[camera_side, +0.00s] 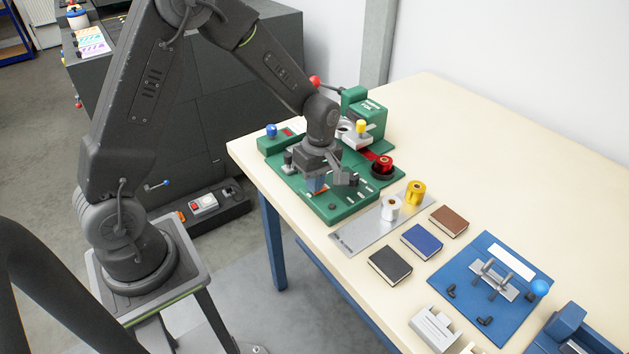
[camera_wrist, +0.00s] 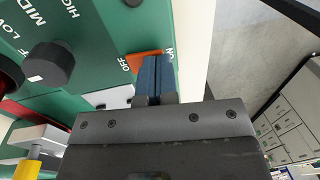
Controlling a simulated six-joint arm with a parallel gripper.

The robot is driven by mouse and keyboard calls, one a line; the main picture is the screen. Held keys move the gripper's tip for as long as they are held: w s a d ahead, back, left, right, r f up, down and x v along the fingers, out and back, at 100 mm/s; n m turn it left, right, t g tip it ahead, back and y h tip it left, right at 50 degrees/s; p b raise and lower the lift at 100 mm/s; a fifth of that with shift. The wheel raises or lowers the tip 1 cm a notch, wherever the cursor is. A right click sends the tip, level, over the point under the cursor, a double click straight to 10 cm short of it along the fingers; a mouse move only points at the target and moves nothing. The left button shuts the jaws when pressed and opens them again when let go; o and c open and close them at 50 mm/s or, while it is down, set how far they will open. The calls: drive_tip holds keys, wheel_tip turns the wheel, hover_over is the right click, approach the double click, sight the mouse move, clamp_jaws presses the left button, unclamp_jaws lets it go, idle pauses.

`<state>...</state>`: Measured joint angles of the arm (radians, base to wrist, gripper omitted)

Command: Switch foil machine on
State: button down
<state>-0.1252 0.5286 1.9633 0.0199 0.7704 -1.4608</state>
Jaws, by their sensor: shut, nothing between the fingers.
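The green foil machine (camera_side: 345,207) stands at the left end of the cream table, and its panel (camera_wrist: 95,30) fills the upper left of the wrist view. An orange switch (camera_wrist: 140,58) lies between the OFF and ON labels in the wrist view. My gripper (camera_wrist: 157,62) is shut and empty. Its blue fingertips are over the ON side of the switch and hide part of it; I cannot tell whether they touch. In the side view my gripper (camera_side: 317,186) points down low over the panel. A dark knob (camera_wrist: 48,64) sits by the LOW, MID and HIGH labels.
A metal plate (camera_side: 362,231) bears white and gold rolls. Brown, blue and black books (camera_side: 390,265) and a blue jig (camera_side: 515,309) lie farther right. The table's back right is clear.

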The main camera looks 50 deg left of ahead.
sight(325, 187)
drive_tip(key=shift+s+f, duration=0.1)
drive_tip(key=shift+f, duration=0.15)
drive_tip(key=shift+w+r, duration=0.25)
drive_tip(key=shift+w, duration=0.6)
wheel_tip(325, 187, up, 14)
drive_tip(key=w, duration=0.1)
drive_tip(key=shift+w, duration=0.35)
